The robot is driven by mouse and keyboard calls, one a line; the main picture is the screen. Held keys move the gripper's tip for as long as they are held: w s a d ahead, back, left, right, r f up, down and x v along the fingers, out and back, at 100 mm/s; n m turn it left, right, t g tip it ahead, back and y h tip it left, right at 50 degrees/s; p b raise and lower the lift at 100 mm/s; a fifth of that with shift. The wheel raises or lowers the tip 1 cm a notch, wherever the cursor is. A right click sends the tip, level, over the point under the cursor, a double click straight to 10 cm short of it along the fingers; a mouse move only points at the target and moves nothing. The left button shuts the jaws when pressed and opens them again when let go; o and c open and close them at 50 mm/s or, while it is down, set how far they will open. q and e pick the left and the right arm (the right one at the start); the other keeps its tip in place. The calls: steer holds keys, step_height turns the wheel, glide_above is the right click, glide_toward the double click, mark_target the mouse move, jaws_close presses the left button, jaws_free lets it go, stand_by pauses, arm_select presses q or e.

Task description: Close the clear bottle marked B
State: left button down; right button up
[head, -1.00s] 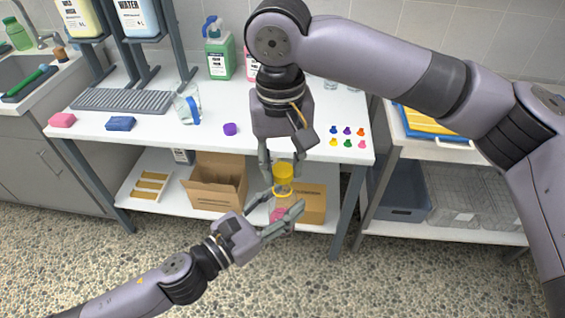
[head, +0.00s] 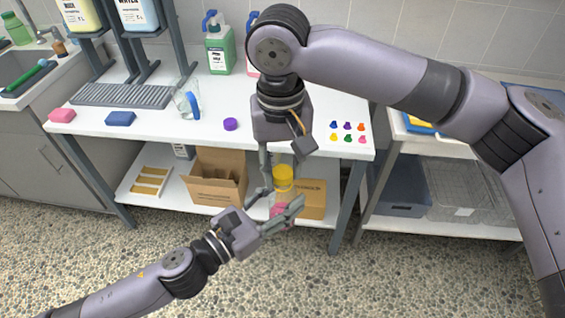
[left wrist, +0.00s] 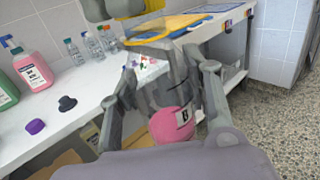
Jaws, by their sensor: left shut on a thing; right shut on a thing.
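The clear bottle marked B holds pink stuff in its lower part (head: 281,212). In the left wrist view its pink part (left wrist: 170,125) carries a white label with a B. My left gripper (head: 296,205) is shut on the bottle from the side and holds it roughly upright in front of the table. My right gripper (head: 283,166) points down from above, shut on a yellow cap (head: 283,172). The cap is over the bottle's mouth; I cannot tell whether they touch. The fingers hide part of the bottle.
The white table (head: 185,150) stands just behind, with a purple cap (head: 231,124), a glass jug (head: 187,103) and several small coloured pieces. An open cardboard box (head: 215,180) is on the lower shelf. The floor in front is clear.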

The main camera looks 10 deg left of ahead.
steer(key=shift+f, duration=0.45)
steer(key=m, duration=1)
steer(key=shift+a, duration=0.1)
steer(key=m, duration=0.4)
steer(key=shift+m, duration=0.3)
steer(key=m, duration=0.5)
steer(key=o, duration=0.7)
